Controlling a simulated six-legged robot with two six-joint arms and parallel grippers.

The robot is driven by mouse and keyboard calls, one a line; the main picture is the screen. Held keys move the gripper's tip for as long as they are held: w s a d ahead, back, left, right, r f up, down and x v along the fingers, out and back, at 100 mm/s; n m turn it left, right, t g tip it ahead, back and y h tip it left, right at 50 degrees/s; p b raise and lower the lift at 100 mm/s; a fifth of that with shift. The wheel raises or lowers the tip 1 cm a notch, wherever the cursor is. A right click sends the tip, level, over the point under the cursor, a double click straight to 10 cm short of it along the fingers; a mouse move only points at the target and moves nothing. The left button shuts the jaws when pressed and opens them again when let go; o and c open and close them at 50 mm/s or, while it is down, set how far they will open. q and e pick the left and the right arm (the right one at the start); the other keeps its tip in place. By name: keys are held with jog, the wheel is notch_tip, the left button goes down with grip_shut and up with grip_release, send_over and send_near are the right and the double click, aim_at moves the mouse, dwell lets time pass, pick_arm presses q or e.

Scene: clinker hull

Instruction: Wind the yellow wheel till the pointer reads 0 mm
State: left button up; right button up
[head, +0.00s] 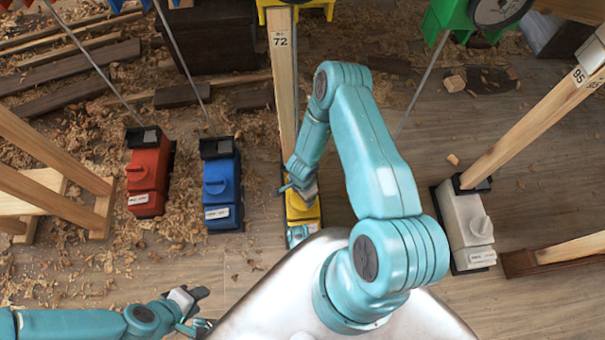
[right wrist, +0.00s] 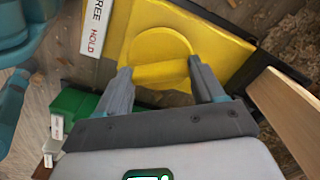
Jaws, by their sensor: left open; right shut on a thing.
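The yellow box (head: 303,211) stands on the floor at the middle of the head view, partly covered by my right arm. In the right wrist view its round yellow wheel (right wrist: 160,42) has a raised yellow bar (right wrist: 160,74). My right gripper (right wrist: 160,80) is shut on this bar, one finger at each end; it also shows over the yellow box in the head view (head: 298,188). My left gripper (head: 204,308) is open and empty at the lower left, away from the boxes.
A red box (head: 148,180) and a blue box (head: 221,188) stand to the left, a light grey box (head: 465,230) to the right. A timber marked 72 (head: 283,85) rises behind the yellow box. A timber marked 95 (head: 535,120) slants at right. Shavings litter the floor.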

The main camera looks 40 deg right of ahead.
jog(key=shift+d, duration=0.1)
jog(key=o, duration=1)
jog(key=shift+o, duration=0.2)
notch_tip(320, 180, up, 16)
jog(key=p, duration=0.7)
jog(key=shift+r, duration=0.2)
